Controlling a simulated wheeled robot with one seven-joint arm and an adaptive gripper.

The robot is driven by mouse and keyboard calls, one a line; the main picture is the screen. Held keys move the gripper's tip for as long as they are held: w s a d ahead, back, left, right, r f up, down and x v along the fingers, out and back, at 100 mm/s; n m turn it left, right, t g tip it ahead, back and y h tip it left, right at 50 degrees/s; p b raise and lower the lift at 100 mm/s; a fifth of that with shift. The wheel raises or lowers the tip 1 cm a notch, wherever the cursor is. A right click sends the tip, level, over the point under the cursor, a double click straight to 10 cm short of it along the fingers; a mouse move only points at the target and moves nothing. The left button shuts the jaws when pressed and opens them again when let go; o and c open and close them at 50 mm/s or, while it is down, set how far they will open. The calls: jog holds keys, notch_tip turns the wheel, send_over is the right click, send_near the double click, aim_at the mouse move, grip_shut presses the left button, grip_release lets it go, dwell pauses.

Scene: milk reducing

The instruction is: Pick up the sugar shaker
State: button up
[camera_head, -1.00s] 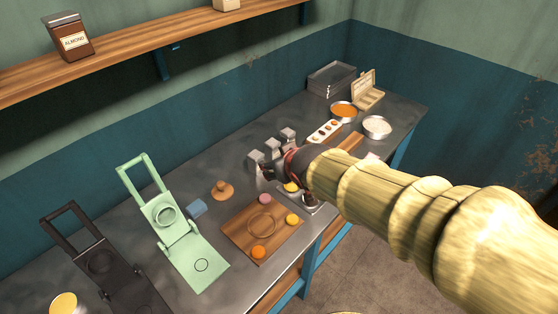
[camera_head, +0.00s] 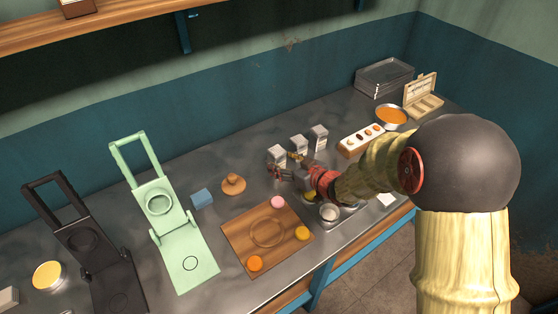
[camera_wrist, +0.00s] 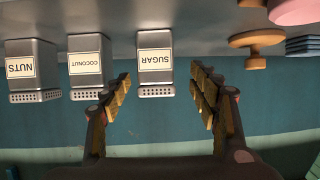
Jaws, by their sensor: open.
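The sugar shaker (camera_head: 277,155) is a grey box-shaped tin, leftmost in a row of three on the metal counter. In the wrist view, which is upside down, the shaker (camera_wrist: 155,64) shows its SUGAR label and perforated top. My gripper (camera_head: 285,166) is open and empty, close in front of it. In the wrist view the fingers (camera_wrist: 160,82) spread on either side of the shaker, which appears beyond the tips and nearer the left finger. I cannot tell the exact gap.
The coconut shaker (camera_head: 298,146) and nuts shaker (camera_head: 319,138) stand right of the sugar. A wooden board (camera_head: 240,236) with coloured rounds lies in front to the left. A wooden-knobbed tool (camera_head: 233,184) and blue block (camera_head: 202,198) are left. Small bowls (camera_head: 329,212) sit under my arm.

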jog(key=x, duration=0.1)
jog(key=b+x, duration=0.1)
jog(key=x, duration=0.1)
jog(key=b+x, duration=0.1)
jog(key=shift+w+r, duration=0.2)
jog(key=shift+w, duration=0.4)
jog(key=shift+c, duration=0.3)
jog(key=c, duration=1.3)
jog(key=shift+r, duration=0.1)
jog(key=shift+c, duration=0.2)
